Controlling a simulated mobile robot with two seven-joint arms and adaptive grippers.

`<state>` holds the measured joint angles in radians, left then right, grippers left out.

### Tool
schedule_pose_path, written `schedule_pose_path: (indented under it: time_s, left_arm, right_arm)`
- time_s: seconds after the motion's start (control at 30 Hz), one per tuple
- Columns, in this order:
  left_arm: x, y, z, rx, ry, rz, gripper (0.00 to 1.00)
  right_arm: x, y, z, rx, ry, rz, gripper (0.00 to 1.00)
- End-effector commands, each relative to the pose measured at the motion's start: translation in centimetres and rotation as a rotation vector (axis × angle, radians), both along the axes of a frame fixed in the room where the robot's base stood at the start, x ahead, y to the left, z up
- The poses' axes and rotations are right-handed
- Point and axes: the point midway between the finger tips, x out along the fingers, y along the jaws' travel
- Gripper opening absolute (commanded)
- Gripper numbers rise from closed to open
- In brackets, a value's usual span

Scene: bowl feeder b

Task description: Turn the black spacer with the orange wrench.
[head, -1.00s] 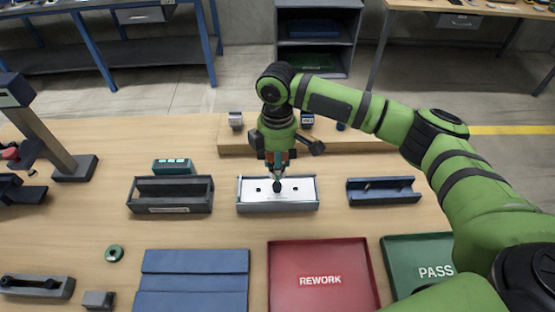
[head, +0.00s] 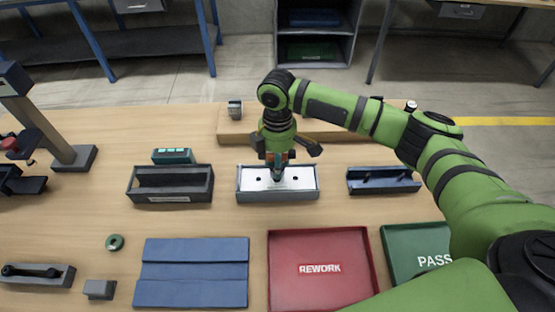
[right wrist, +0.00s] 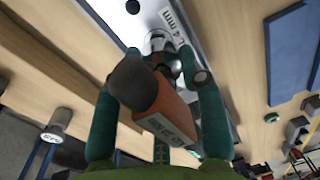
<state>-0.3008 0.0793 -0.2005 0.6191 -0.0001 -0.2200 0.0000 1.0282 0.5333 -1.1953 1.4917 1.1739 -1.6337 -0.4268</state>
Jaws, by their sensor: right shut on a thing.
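My right gripper (head: 277,177) points down at the middle of a grey-framed fixture with a white top plate (head: 308,184), between two dark holes. In the right wrist view, its green fingers (right wrist: 165,65) are shut on the orange wrench (right wrist: 165,115), which has a dark rounded end toward the camera and a metallic end by the plate. The black spacer cannot be made out; the gripper and wrench cover the plate's middle, and I cannot tell whether the wrench touches it. My left gripper is out of view.
A dark grey trough (head: 170,197) stands left of the fixture, a blue one (head: 354,187) right. In front are a blue grooved mat (head: 192,258), a red REWORK tray (head: 320,296) and a green PASS tray (head: 395,238). A wooden ledge (head: 335,131) lies behind the arm.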

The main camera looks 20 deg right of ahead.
Motion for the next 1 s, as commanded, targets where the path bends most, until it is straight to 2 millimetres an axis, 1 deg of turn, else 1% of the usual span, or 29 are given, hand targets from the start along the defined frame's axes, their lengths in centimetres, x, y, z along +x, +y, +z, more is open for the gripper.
schedule_pose_path:
  time_s: [0.17, 0.5, 1.0]
  left_arm:
    - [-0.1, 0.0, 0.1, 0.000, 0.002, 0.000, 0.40]
    - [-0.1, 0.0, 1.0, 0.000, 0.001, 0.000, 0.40]
    - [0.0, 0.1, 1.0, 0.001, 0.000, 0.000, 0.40]
  right_arm:
    - [0.0, 0.0, 0.1, 0.001, -0.001, 0.000, 0.00]
    - [0.1, 0.1, 0.2, 0.001, -0.001, 0.000, 0.00]
    - [0.1, 0.0, 0.1, 0.001, -0.001, 0.000, 0.00]
